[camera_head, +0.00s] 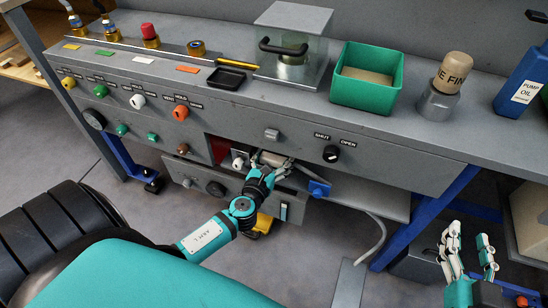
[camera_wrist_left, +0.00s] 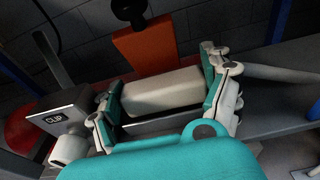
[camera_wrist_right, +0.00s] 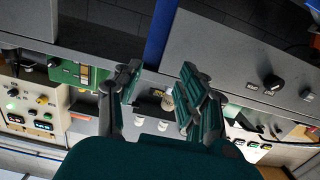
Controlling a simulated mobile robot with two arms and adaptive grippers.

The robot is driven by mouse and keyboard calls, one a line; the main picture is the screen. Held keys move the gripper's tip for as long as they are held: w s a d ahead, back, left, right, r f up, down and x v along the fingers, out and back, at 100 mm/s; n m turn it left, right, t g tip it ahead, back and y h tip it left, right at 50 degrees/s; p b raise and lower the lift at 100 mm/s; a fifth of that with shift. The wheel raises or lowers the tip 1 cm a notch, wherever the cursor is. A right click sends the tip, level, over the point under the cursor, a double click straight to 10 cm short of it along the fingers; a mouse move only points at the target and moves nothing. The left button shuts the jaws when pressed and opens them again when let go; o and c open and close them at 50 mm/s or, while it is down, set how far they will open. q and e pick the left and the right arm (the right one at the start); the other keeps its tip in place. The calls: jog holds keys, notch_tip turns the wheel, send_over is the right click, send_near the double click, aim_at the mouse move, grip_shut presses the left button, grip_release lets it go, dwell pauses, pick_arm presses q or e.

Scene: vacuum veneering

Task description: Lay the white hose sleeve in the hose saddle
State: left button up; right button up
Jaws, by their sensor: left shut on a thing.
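The white hose sleeve (camera_wrist_left: 162,92) lies crosswise between the two fingers of my left gripper (camera_wrist_left: 165,90), which is shut on its ends. In the head view my left gripper (camera_head: 272,165) holds the sleeve (camera_head: 274,159) at the recess under the bench front. A grey strip shows just below the sleeve in the left wrist view; I cannot tell whether it is the hose saddle or whether the sleeve touches it. My right gripper (camera_head: 470,238) is open and empty at the lower right, away from the bench; its spread fingers also show in the right wrist view (camera_wrist_right: 160,75).
A plate marked CLIP (camera_wrist_left: 62,117) with a white knob stands left of the sleeve. An orange block (camera_wrist_left: 145,48) is behind it. A pale hose (camera_head: 378,235) hangs below the shelf. A blue block (camera_head: 319,189) sits right of the recess. A green bin (camera_head: 363,98) stands on the bench.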

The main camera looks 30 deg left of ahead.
pick_arm(q)
jog(key=shift+f, duration=0.25)
pick_arm(e)
jog(key=shift+a+r+t, duration=0.15)
jog(key=shift+r+t, duration=0.35)
jog(key=shift+r, duration=0.25)
pick_arm(q)
jog(key=o, duration=1)
jog(key=shift+o, duration=0.2)
pick_arm(e)
jog(key=shift+w, duration=0.1)
pick_arm(q)
jog(key=shift+s, duration=0.25)
jog(key=v, duration=1.1)
jog(key=shift+s+d, duration=0.2)
jog(key=shift+r, duration=0.1)
